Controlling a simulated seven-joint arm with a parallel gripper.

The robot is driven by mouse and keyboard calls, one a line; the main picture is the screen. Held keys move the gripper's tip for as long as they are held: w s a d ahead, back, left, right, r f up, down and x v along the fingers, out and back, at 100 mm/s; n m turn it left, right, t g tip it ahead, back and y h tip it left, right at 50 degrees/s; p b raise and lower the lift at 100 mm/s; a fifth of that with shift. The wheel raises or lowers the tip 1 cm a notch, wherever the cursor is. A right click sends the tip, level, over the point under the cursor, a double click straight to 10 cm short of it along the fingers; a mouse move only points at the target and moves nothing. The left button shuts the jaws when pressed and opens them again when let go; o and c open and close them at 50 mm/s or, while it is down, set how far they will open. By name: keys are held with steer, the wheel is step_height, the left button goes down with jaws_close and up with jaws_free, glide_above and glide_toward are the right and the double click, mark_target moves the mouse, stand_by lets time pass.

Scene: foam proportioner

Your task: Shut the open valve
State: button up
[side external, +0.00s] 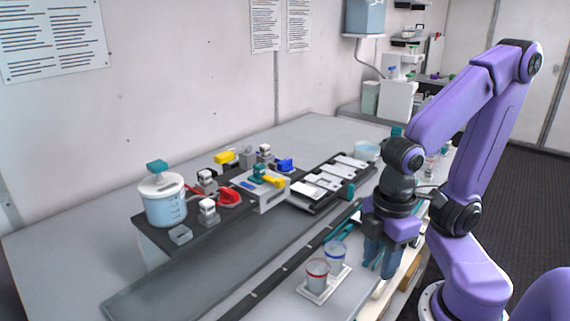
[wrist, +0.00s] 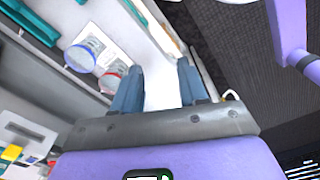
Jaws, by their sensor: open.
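In the side view, the dark panel on the bench carries several small valves with coloured handles. A yellow handle (side external: 224,157) is at the back, a red handle (side external: 229,197) in front and a blue handle (side external: 285,164) to the right. A pale block (side external: 266,193) between them bears a teal knob and another yellow handle (side external: 273,181). I cannot tell from these views which valve is open. My gripper (side external: 379,268) points down, open and empty, right of the cups and well apart from the valves. Its two blue fingers also show in the wrist view (wrist: 158,82).
A lidded tub (side external: 166,205) stands at the panel's left end. A black tray with white plates (side external: 326,183) lies right of the valves. A red-ringed cup (side external: 317,274) and a blue-ringed cup (side external: 336,256) stand near my gripper.

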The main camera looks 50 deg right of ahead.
steer(key=w+a+r+m, duration=0.2)
steer(key=w+r+m, duration=0.15)
steer(key=w, duration=0.25)
steer(key=w+a+r+m, duration=0.2)
steer(key=w+r+m, duration=0.1)
steer(key=w+m, duration=0.3)
step_height(320, 180, up, 14)
steer(key=m, duration=2.1)
glide_above(285, 160)
step_height(285, 160, down, 17)
steer(key=shift+s+a+r, duration=0.1)
steer(key=shift+r, duration=0.05)
jaws_close()
